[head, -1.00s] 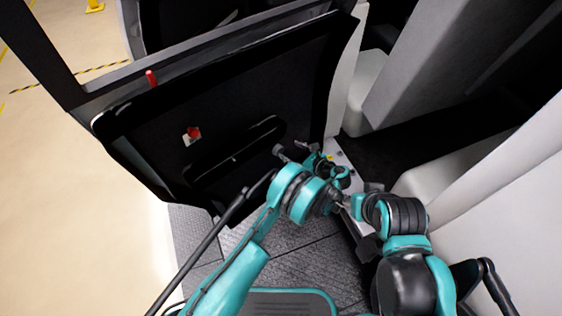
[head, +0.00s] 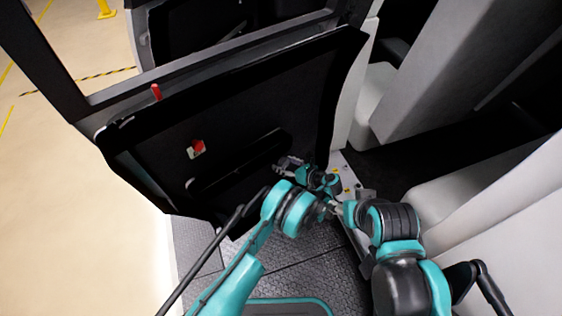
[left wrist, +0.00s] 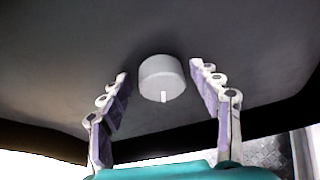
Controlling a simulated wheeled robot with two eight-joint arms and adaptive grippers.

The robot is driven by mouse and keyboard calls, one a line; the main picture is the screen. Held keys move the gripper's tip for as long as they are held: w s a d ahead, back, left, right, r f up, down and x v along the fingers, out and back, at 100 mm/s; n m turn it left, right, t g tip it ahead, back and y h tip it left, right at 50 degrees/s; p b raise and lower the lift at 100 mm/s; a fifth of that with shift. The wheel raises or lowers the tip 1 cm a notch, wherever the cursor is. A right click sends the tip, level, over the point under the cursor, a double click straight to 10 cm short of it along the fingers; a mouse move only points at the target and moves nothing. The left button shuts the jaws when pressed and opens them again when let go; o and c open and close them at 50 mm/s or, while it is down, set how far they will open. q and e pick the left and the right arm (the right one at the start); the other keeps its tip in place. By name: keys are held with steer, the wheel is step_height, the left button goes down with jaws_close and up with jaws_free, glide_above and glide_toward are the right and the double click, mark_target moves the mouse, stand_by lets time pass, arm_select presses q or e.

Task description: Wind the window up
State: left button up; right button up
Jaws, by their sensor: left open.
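The door's inner panel (head: 240,115) is dark and stands at the left of the head view, with an empty frame opening above it. I see no glass edge. In the left wrist view a pale grey round knob (left wrist: 162,76) with a small white mark sits against a dark surface. My left gripper (left wrist: 160,73) is open, with one finger on each side of the knob and gaps on both sides. In the head view the left gripper (head: 287,163) is by the lower right part of the door panel, where the knob is hidden. My right gripper is not seen.
A red and white handle (head: 197,149) and a long dark armrest (head: 235,162) are on the panel. A red pin (head: 156,92) stands on the sill. Pale seats (head: 480,185) are at the right. Textured floor (head: 285,275) lies below.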

arm_select(q)
steer(key=shift+s+d+r, duration=0.1)
steer(key=shift+s, duration=0.05)
steer(key=shift+c, duration=0.2)
steer(key=c, duration=1.1)
steer(key=shift+a+n+t+h, duration=0.2)
steer(key=shift+n+t+h, duration=0.1)
steer(key=shift+n, duration=0.5)
steer(key=shift+s+a+n+t+h, duration=0.1)
steer(key=shift+n+t+h, duration=0.7)
steer(key=shift+n, duration=0.7)
